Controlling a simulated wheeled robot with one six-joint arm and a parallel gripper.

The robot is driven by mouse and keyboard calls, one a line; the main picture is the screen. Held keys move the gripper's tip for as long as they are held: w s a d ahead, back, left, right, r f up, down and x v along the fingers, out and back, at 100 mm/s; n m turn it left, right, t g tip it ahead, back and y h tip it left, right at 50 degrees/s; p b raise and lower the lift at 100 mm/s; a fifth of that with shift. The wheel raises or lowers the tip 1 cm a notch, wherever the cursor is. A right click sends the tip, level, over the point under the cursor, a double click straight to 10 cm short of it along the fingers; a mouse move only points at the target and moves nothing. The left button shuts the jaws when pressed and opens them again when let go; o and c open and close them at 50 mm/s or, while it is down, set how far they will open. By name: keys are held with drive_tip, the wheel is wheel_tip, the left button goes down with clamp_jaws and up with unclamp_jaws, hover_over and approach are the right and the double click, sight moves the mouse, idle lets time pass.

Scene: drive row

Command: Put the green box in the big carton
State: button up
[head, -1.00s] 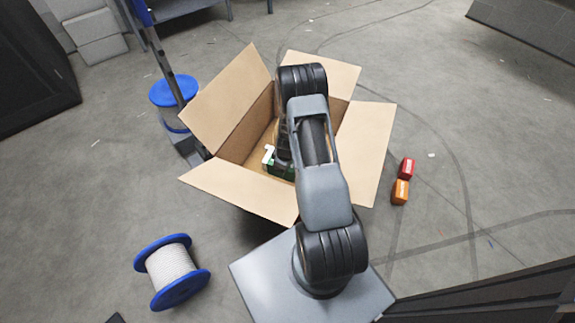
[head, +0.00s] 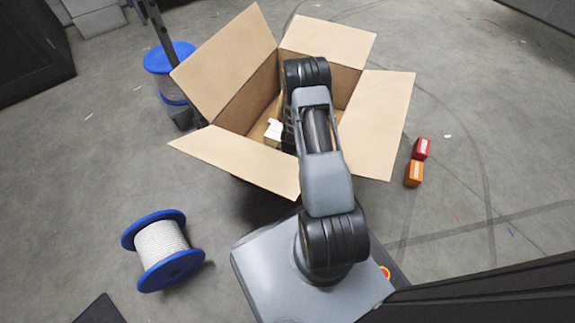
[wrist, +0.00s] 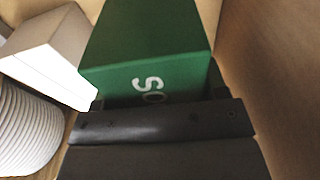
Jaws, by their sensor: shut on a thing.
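The green box (wrist: 150,40) with white lettering fills the middle of the wrist view. My gripper (wrist: 160,122) is shut on it, at its near end. The big carton (head: 240,162) stands open in front of me in the head view, flaps spread. My arm reaches down into it, and its far end, with the gripper and green box, is hidden in the head view behind the arm and the near flap. The carton's brown wall (wrist: 275,80) is close on the right in the wrist view. I cannot tell whether the box touches the carton floor.
A white box (wrist: 50,50) and a white ribbed round thing (wrist: 28,135) are left of the green box. A blue-ended rope spool (head: 162,248) lies at front left; a blue drum (head: 170,65) stands behind a post. Red (head: 420,148) and orange (head: 414,174) boxes lie right.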

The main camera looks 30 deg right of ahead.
drive_tip(key=shift+f+b, duration=0.9)
drive_tip(key=shift+f, duration=1.4)
drive_tip(key=shift+f, duration=0.15)
drive_tip(key=o, duration=1.1)
drive_tip(key=shift+o, duration=0.2)
drive_tip(key=r+p, duration=0.1)
drive_tip(key=r, duration=0.3)
drive_tip(key=r+p, duration=0.2)
drive_tip(key=r, duration=0.2)
drive_tip(key=s+d+r+p, duration=0.1)
drive_tip(key=r+p, duration=0.1)
drive_tip(key=r, duration=0.2)
drive_tip(key=shift+s+r, duration=0.1)
drive_tip(key=shift+r, duration=0.1)
